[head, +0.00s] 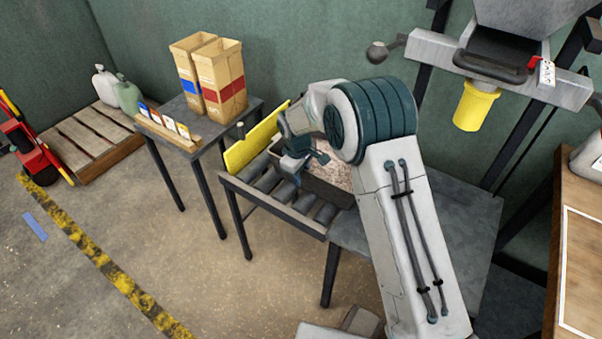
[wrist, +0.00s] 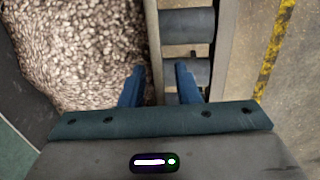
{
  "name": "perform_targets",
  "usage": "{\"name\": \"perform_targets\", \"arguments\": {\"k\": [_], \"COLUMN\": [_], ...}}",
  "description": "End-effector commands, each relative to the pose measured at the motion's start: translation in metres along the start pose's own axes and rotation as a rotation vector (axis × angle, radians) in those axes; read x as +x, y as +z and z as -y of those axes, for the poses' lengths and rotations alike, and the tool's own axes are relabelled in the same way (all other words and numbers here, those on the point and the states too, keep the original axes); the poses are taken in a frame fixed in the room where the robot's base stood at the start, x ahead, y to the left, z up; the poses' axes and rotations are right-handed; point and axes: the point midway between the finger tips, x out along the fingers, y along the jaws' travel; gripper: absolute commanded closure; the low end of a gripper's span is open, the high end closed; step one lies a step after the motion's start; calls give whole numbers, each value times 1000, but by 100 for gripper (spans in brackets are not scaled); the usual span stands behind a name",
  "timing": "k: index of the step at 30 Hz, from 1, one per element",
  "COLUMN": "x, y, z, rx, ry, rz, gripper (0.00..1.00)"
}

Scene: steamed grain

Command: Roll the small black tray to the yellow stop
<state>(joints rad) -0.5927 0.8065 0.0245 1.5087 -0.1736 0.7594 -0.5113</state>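The small dark tray (head: 326,190) holds pale grain and sits on the roller track (head: 268,190); my arm hides part of it. The yellow stop (head: 248,146) is an upright plate at the track's left end, with rollers between it and the tray. In the wrist view one finger is on the grain side and the other on the roller side. I cannot tell whether either finger touches the wall. In the head view my gripper (head: 298,166) is partly hidden by its own wrist.
A side table (head: 187,117) with two cardboard cartons (head: 215,80) and a row of small packets stands left of the stop. A grey hopper with a yellow spout (head: 476,106) hangs at upper right. A wooden table (head: 572,190) is at far right.

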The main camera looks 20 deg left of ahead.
Motion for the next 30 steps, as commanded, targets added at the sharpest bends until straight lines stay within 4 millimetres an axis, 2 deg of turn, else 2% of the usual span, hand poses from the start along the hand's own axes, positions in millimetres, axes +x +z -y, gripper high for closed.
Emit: {"name": "perform_targets", "arguments": {"k": [6, 10, 21, 25, 30], "x": [-2, -15, -97, -119, -135], "y": [0, 0, -1, 0, 0], "z": [0, -1, -1, 0, 0], "rx": [1, 1, 0, 0, 0], "ry": [1, 2, 3, 2, 0], "rz": [-1, -3, -4, -2, 0], "gripper": [71, 71, 71, 71, 71]}}
